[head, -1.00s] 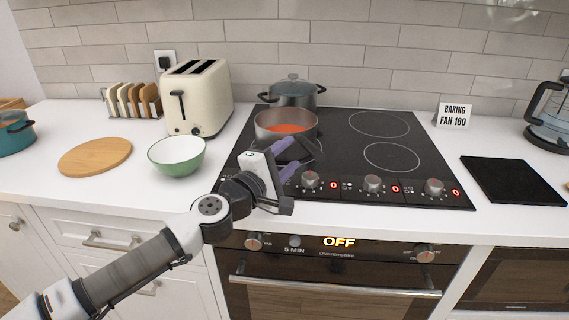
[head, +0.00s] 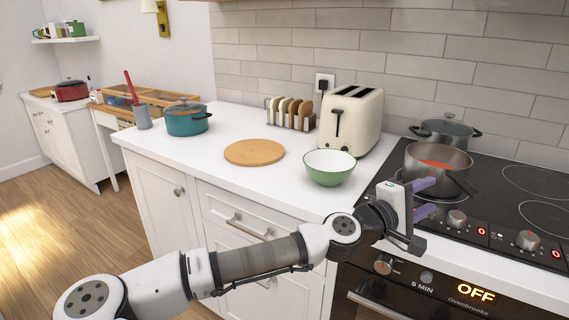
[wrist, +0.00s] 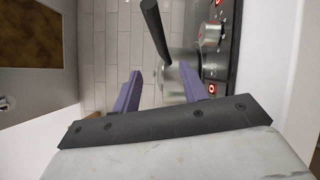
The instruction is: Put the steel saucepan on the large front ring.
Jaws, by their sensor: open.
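The steel saucepan (head: 437,158), with orange-red contents and a dark handle, stands at the left part of the black hob (head: 500,180). My gripper (head: 434,196) is open in front of it, its purple fingers pointing towards the pan. In the wrist view the dark handle (wrist: 155,28) shows ahead of the gap between the fingertips, and part of the steel wall (wrist: 182,72) shows beyond one finger. I see no grip on the handle. My gripper and the pan hide the hob under them, so I cannot tell which ring the pan covers.
A lidded steel pot (head: 446,130) stands behind the saucepan. A green bowl (head: 329,168), a cream toaster (head: 350,120), a toast rack (head: 290,115), a round wooden board (head: 254,152) and a teal pot (head: 187,120) are left of the hob. Two empty rings show at right.

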